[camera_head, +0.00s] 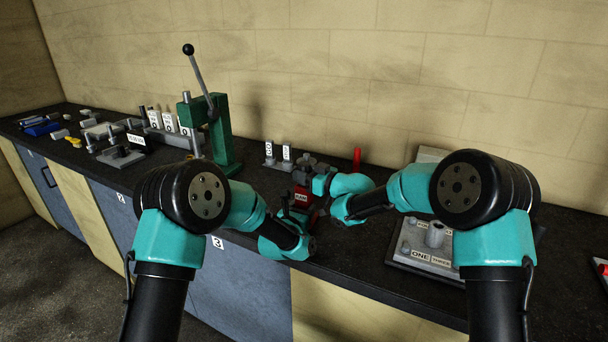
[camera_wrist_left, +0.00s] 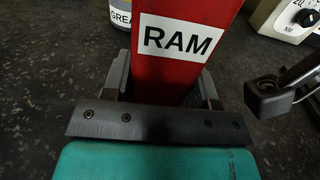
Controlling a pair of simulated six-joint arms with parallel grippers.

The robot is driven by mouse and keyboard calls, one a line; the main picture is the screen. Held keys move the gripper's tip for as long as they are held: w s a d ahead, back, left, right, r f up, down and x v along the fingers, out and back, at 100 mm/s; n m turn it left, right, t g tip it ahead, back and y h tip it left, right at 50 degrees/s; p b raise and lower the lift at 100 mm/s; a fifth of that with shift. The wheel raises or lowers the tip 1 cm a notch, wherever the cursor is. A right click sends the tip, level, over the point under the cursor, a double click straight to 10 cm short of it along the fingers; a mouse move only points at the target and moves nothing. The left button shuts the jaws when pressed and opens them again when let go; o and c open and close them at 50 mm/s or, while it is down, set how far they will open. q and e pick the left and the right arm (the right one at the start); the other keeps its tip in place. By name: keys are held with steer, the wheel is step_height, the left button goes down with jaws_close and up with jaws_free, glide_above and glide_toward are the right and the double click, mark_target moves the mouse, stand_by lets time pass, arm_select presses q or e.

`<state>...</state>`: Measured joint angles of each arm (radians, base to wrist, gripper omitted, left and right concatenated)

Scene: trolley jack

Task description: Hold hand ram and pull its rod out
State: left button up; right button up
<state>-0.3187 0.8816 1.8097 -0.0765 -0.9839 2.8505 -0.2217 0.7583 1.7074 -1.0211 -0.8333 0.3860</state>
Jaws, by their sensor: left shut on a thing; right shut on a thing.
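The hand ram (camera_head: 301,196) is a red body with a white RAM label, upright over the worktop in the head view. The ram (camera_wrist_left: 185,75) fills the upper middle of the left wrist view. My left gripper (camera_head: 295,217) is shut on its red body, with one finger on each side in the left wrist view (camera_wrist_left: 166,88). My right gripper (camera_head: 312,181) is at the ram's upper end, just above my left one, and is shut on what appears to be the rod. The rod itself is mostly hidden by the right gripper.
A green lever press (camera_head: 220,135) stands to the left. Two labelled grey posts (camera_head: 278,156) and a red upright handle (camera_head: 357,159) are behind. A grey plate with sockets (camera_head: 428,258) lies right, partly behind my right arm. A GREASE container (camera_wrist_left: 120,14) is close beyond the ram.

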jaws_close()
arm_select(q)
steer(key=shift+f, duration=0.15)
arm_select(e)
step_height(320, 180, up, 10)
steer(key=shift+f, duration=0.1)
steer(key=o, duration=0.7)
jaws_free()
steer(key=o, duration=0.4)
steer(key=shift+f, duration=0.1)
steer(key=shift+c, duration=0.2)
steer(key=v, duration=1.2)
